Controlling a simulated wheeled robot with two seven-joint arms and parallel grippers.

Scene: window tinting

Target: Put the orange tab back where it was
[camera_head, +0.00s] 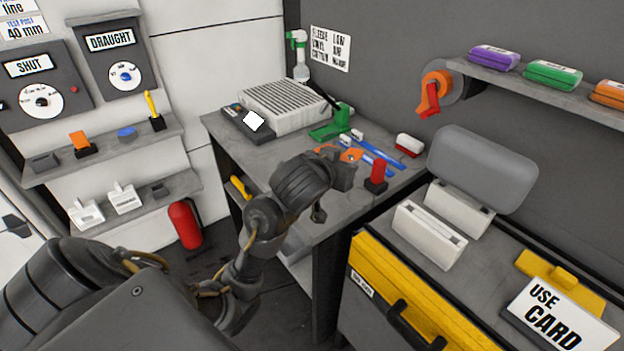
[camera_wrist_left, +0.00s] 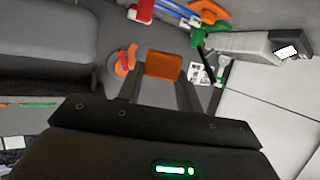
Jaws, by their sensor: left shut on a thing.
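My left gripper (camera_wrist_left: 160,84) is shut on an orange tab (camera_wrist_left: 164,66), a flat block held between its two fingertips in the left wrist view. In the head view the left gripper (camera_head: 343,174) is over the front of the grey workbench, and I cannot make out the held tab there. Another orange piece (camera_head: 80,139) stands in a black holder on the upper left shelf. A dark, empty-looking holder (camera_head: 43,160) is left of it, and another (camera_head: 158,190) is on the lower shelf. My right gripper is not in view.
The workbench (camera_head: 225,128) carries a grilled box (camera_head: 285,106), blue and orange tools, and a red piece (camera_head: 376,171) in a black holder. An orange-red tape dispenser (camera_head: 433,92) hangs on the wall. A yellow-fronted cabinet (camera_head: 400,300) and a USE CARD sign (camera_head: 555,315) are at right.

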